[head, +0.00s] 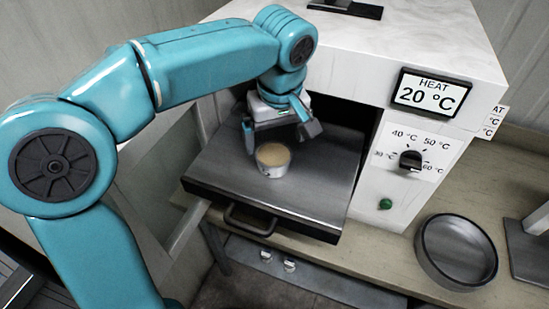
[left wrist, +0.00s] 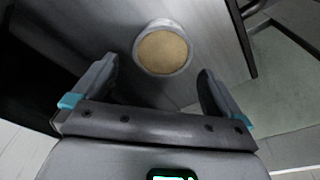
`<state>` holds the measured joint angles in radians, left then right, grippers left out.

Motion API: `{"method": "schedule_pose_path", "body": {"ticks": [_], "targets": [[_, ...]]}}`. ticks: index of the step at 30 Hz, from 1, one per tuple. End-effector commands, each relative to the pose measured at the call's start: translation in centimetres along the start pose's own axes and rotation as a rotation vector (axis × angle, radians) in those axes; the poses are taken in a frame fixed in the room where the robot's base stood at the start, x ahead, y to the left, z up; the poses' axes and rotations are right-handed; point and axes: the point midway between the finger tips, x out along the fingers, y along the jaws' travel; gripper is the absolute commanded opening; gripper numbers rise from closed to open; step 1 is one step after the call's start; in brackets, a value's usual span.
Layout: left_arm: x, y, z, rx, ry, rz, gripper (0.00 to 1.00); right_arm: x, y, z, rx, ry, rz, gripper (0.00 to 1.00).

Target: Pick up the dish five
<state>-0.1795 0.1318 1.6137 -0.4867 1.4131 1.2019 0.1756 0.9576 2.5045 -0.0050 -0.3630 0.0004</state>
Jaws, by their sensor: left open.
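A small round dish (head: 273,160) with pale tan contents stands upright on the pulled-out metal shelf of the heater. Its label is too small to read, so I cannot tell its number. My left gripper (head: 285,131) is open just behind and above the dish. In the left wrist view the dish (left wrist: 162,50) lies ahead of the gap between the two spread fingers of the left gripper (left wrist: 158,85), apart from both. My right gripper is not in view.
The heater (head: 375,60) has a display reading 20 °C, a dial (head: 410,160) and a green button (head: 385,204). The shelf (head: 220,180) has a front handle (head: 250,219). An empty round metal pan (head: 456,250) stands on the bench at the right.

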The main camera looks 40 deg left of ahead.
Motion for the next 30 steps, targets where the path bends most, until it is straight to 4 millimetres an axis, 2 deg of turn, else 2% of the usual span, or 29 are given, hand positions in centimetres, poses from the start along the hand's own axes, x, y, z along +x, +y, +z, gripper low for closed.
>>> {"method": "schedule_pose_path", "body": {"ticks": [5,12,15,22,23,27,28,30], "targets": [[1.3,0.0,-0.1,0.001,0.0,0.0,1.0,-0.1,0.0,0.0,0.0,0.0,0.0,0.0],[5.0,0.0,0.1,0.001,-0.002,-0.003,1.0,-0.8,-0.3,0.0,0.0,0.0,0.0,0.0],[6.0,0.1,0.0,0.001,-0.001,-0.001,1.0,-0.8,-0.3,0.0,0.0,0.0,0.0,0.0],[6.2,0.1,0.0,0.0,0.0,0.001,1.0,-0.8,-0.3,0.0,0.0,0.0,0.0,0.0],[6.2,0.1,0.0,0.0,0.0,0.001,0.97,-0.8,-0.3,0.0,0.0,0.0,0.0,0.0],[6.2,0.1,0.0,0.001,0.0,0.001,0.51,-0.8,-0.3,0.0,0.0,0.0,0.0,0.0],[6.2,0.1,0.0,0.001,0.0,0.001,0.47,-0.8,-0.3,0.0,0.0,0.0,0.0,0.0],[6.2,0.1,0.0,0.001,0.0,0.001,0.47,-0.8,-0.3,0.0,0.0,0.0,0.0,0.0]]}}
